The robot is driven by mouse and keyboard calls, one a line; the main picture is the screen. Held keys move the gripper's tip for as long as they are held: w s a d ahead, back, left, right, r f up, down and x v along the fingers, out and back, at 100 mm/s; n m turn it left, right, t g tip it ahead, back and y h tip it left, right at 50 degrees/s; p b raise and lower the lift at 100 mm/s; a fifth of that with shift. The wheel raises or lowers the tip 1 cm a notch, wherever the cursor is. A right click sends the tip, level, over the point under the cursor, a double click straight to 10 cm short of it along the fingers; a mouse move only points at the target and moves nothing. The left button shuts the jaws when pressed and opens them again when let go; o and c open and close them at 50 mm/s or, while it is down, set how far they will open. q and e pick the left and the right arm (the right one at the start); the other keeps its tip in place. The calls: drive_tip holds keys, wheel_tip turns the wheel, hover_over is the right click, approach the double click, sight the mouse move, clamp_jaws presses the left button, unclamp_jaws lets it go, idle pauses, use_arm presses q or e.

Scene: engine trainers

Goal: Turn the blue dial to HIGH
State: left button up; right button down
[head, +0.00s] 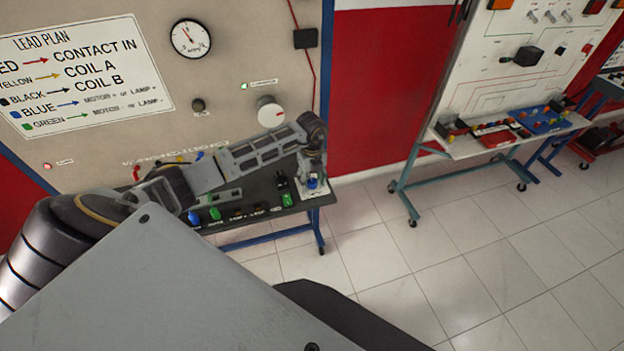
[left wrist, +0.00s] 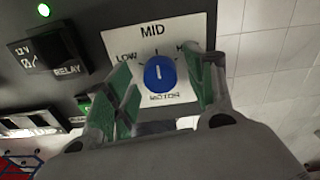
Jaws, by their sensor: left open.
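The blue dial (left wrist: 159,74) sits on a white plate (left wrist: 118,38) marked LOW, MID and MOTOR. Its white line points up towards MID. The label at the upper right begins with H, and my finger hides the rest. My left gripper (left wrist: 161,82) is open, with one green-padded finger on each side of the dial. A gap shows on the left; I cannot tell whether the right finger touches. In the head view the dial (head: 312,183) shows small at the bench's right end, under my left gripper (head: 311,174). My right gripper is not in view.
A relay block (left wrist: 57,52) with a 12V label stands left of the dial plate. In the head view, a panel with a gauge (head: 190,38) and a large white knob (head: 270,111) rises behind the bench. Tiled floor lies open to the right.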

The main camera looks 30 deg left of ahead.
use_arm(q)
drive_tip(key=c, duration=1.1)
drive_tip(key=shift+o, duration=0.2)
